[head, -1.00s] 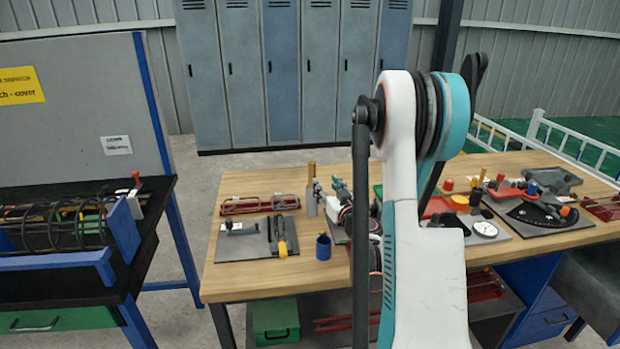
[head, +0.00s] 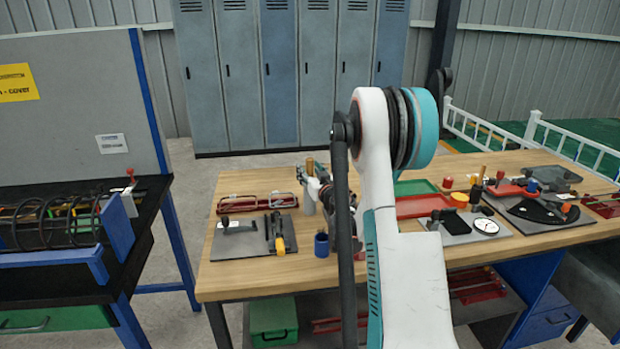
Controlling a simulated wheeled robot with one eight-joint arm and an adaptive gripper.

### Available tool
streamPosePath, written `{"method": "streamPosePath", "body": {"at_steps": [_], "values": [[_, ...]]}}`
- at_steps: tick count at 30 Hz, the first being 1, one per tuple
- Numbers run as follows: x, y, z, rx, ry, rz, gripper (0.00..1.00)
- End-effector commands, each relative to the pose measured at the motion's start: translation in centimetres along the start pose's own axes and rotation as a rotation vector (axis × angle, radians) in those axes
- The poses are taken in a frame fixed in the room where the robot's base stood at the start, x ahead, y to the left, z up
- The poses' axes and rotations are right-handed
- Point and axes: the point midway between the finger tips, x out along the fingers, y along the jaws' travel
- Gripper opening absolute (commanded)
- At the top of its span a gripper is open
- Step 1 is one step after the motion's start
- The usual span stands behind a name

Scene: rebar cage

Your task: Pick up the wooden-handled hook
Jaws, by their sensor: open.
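A light wooden handle (head: 309,165), probably that of the hook, stands upright at the back of the wooden workbench. A pale grey cylinder shows below it, and I cannot make out any hook end. My gripper (head: 308,180) is open and close to this handle, overlapping it in the view. I cannot tell whether they touch. My arm hides part of the bench to the right of it.
The workbench (head: 225,280) holds a red rack (head: 257,203), a grey mat with tools (head: 250,252) and a blue cup (head: 322,245). Red and green trays and a dial gauge (head: 485,227) lie right of my arm. A rebar cage (head: 50,225) stands on the left table.

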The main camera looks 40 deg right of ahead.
Motion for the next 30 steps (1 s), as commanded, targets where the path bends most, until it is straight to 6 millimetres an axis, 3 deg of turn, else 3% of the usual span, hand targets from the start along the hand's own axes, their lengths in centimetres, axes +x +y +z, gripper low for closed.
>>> {"method": "streamPosePath", "body": {"at_steps": [5,11,23,30], "values": [[0.0,0.0,-0.1,0.000,0.000,0.000,0.44],[0.0,0.0,0.0,0.000,0.000,0.000,0.00],[-0.1,0.0,-0.3,0.000,0.000,0.000,0.00],[-0.1,-0.1,-2.6,0.000,0.000,0.000,0.00]]}}
